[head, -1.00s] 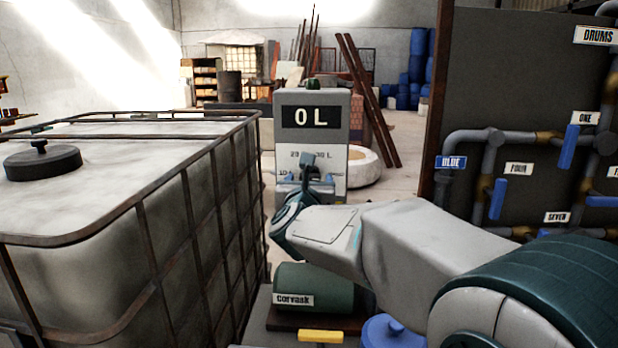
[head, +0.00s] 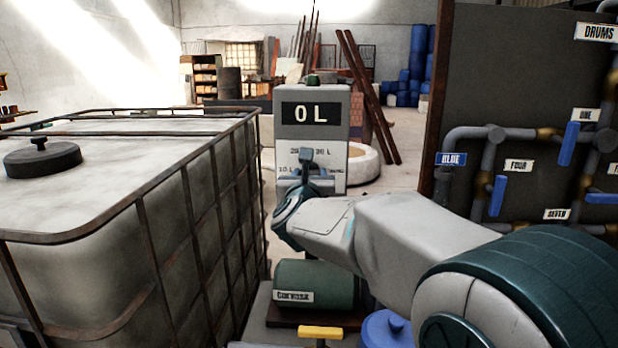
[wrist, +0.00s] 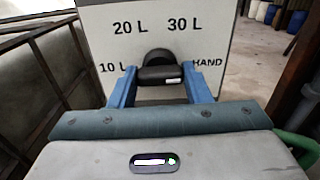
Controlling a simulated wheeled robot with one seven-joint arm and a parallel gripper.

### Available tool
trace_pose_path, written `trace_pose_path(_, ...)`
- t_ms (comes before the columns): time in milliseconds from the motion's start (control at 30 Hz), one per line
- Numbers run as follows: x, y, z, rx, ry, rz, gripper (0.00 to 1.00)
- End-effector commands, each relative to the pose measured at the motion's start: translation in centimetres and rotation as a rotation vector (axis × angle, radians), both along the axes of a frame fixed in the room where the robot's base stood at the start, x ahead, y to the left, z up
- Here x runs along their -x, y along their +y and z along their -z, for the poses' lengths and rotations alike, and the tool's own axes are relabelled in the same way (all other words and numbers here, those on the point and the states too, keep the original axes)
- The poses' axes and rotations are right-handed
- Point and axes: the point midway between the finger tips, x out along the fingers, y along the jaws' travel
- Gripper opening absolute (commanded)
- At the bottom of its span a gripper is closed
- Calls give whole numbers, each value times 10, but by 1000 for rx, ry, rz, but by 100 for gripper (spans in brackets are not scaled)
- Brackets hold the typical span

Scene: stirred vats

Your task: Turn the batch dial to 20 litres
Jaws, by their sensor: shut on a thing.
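The batch dial (wrist: 158,56) is a black knob on the pale front of the batch unit (wrist: 88,45). Printed marks around it read 10 L at left, 20 L upper left, 30 L upper right and HAND at right. My gripper (wrist: 160,77) has its two blue fingers on either side of the dial's bar, shut on it. The bar lies roughly level, with a small white mark toward its right end. In the head view the unit's display (head: 311,115) reads 0 L, and my wrist hides the dial there.
A caged white tank (head: 100,200) stands close on the left. A dark panel with pipes and blue valve handles (head: 568,144) stands on the right. A green cylinder labelled Corvask (head: 318,282) and a blue lid (head: 386,330) are low in front.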

Motion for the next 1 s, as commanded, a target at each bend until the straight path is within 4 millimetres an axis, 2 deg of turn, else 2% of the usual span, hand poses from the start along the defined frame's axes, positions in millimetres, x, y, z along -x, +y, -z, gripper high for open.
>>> trace_pose_path(267,0,0,1,157,4,-1,21)
trace_pose_path(1000,0,2,0,854,28,-1,21)
